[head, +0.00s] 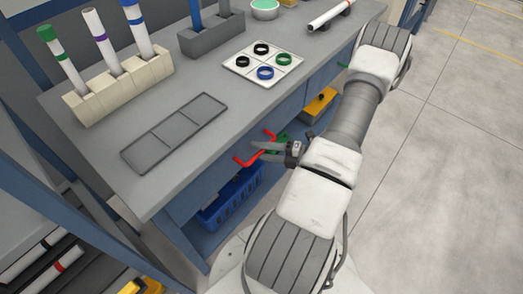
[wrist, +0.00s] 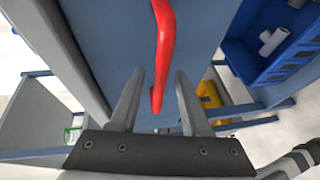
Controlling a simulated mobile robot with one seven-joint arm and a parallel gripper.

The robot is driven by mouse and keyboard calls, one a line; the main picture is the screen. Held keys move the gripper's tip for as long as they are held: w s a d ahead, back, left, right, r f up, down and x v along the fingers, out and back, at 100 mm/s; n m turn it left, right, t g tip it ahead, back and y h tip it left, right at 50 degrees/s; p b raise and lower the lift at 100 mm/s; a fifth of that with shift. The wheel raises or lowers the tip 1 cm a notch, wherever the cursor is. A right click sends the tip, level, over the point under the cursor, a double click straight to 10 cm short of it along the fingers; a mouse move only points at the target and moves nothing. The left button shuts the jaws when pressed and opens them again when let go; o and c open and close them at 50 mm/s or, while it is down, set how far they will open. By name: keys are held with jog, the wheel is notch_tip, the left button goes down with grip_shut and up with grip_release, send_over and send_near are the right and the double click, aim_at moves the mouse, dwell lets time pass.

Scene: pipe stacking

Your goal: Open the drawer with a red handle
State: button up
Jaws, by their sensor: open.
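The red handle (head: 245,161) is a bent bar on the blue-grey drawer front under the workbench top; its middle is partly covered by my gripper in the head view. The drawer looks shut. In the wrist view the red handle (wrist: 164,45) runs from the top edge down between my fingers, against the drawer front (wrist: 105,35). My gripper (wrist: 159,74) is open, with one finger on each side of the handle in the picture. I cannot tell whether either finger touches it. In the head view my gripper (head: 266,150) is at the handle, beside the bench front.
On the workbench (head: 75,155) are a cream rack (head: 120,88) with several pipes, a grey tray (head: 175,132), and a white tray (head: 263,63) with coloured rings. A blue crate (head: 230,203) and a yellow bin (head: 318,105) sit below. Open floor (head: 440,160) lies right.

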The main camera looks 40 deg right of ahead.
grip_shut()
dwell(1.4)
